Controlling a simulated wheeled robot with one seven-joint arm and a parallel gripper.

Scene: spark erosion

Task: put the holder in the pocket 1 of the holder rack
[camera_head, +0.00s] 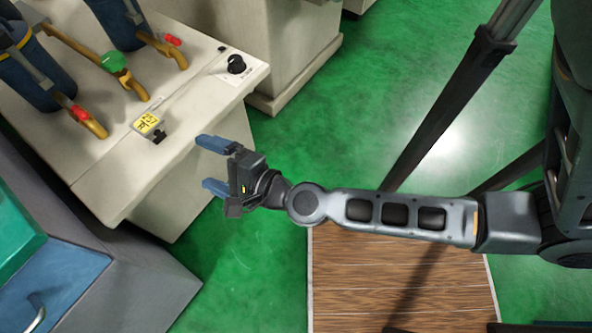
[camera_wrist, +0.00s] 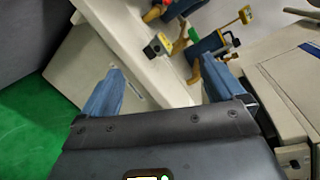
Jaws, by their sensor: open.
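My gripper (camera_head: 208,165) is open and empty, its two blue fingers apart. It hangs over the green floor beside the front edge of a cream bench. In the wrist view my gripper (camera_wrist: 160,95) has the bench side and top beyond its fingers. I cannot make out a holder, a holder rack or its pocket 1 in either view.
A grey cabinet (camera_head: 120,285) stands lower left. Green floor (camera_head: 400,80) and wooden slats (camera_head: 400,275) lie below my arm.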

